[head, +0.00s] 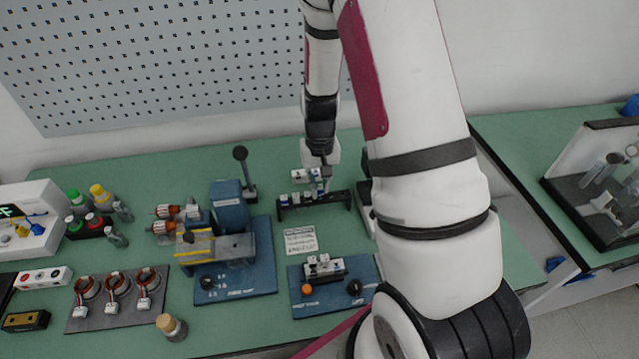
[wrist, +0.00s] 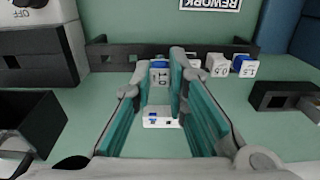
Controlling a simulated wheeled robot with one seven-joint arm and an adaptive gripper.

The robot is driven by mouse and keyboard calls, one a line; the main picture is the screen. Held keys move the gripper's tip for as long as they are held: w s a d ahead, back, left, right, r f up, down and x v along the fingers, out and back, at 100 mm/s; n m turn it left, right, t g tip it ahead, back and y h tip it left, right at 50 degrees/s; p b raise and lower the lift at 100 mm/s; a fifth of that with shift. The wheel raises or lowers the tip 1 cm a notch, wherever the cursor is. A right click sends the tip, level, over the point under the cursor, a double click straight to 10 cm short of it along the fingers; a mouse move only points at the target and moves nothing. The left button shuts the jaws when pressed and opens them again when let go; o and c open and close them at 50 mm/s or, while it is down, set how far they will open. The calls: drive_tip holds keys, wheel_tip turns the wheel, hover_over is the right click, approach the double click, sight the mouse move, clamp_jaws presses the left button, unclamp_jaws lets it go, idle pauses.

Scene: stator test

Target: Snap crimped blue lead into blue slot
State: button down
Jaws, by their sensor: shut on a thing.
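My gripper (wrist: 161,59) reaches down over a black rack at the back of the bench; it also shows in the head view (head: 318,182). Its teal-lined fingers are shut on a small white block with a blue top and dark marks (wrist: 159,76). A white piece with a blue patch (wrist: 160,118) shows nearer the wrist camera, between the fingers; I cannot tell whether it joins the held block. I cannot make out a separate blue lead or its crimp. No blue slot can be told for sure. The black rack (head: 334,199) is partly hidden by the gripper.
Two white blocks (wrist: 217,65) (wrist: 243,66) stand at the rack. A blue station with knobs (head: 311,308) lies in front, beside a blue press (head: 231,207). Wound stators (head: 118,283) sit on a dark plate at left. Green bench surface is clear around the rework sign (head: 300,240).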

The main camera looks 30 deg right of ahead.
sight(320, 187)
drive_tip(key=shift+f, duration=0.2)
drive_tip(key=shift+f+b, duration=0.35)
drive_tip(key=shift+f, duration=0.45)
drive_tip(key=c, duration=1.5)
unclamp_jaws()
drive_tip(key=shift+r, duration=0.1)
wheel_tip(320, 187, up, 12)
drive_tip(key=shift+f, duration=0.1)
